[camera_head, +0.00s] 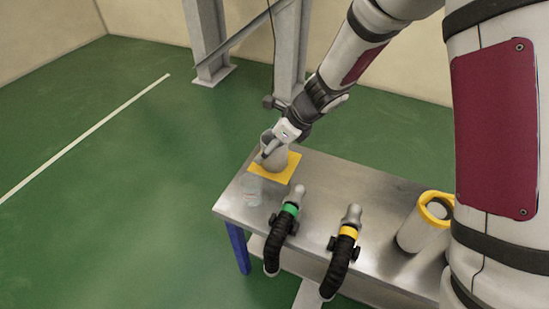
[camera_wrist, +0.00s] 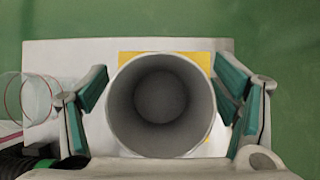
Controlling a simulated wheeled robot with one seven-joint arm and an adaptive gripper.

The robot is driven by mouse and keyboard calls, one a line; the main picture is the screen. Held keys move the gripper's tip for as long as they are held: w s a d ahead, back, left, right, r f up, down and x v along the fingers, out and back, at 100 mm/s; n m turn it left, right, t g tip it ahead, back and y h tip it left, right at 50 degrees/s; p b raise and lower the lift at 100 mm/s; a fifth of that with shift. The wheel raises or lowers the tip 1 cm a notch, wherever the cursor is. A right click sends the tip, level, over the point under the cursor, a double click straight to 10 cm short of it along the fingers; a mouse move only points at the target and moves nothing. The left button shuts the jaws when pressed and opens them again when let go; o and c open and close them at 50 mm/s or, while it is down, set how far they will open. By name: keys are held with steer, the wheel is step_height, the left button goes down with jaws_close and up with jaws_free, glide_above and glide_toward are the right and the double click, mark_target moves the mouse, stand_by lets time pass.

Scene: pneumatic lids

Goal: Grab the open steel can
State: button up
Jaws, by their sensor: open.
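The open steel can (camera_head: 276,158) stands upright on a yellow square (camera_head: 290,170) at the far left end of the metal table (camera_head: 335,180). In the wrist view I look down into its round open mouth, where the can's rim and wall (camera_wrist: 112,105) fill the middle. My gripper (camera_head: 267,148) is at the can. In the wrist view my gripper (camera_wrist: 160,95) is open, with one green-padded finger on each side of the can. The left finger shows a gap to the wall; the right finger is very close to it, and I cannot tell whether it touches.
A clear glass-like cup (camera_head: 253,195) stands near the can's left front; it also shows in the wrist view (camera_wrist: 30,100), close outside the left finger. Two black hoses with green (camera_head: 290,209) and yellow (camera_head: 348,232) collars stand along the table. A yellow-rimmed can (camera_head: 420,228) stands at the right.

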steer(key=shift+w+a+f, duration=0.1)
steer(key=shift+a+f, duration=0.05)
steer(key=shift+f, duration=0.15)
steer(key=shift+r, duration=0.1)
steer(key=c, duration=1.3)
steer(key=shift+r, duration=0.1)
steer(key=shift+c, duration=0.2)
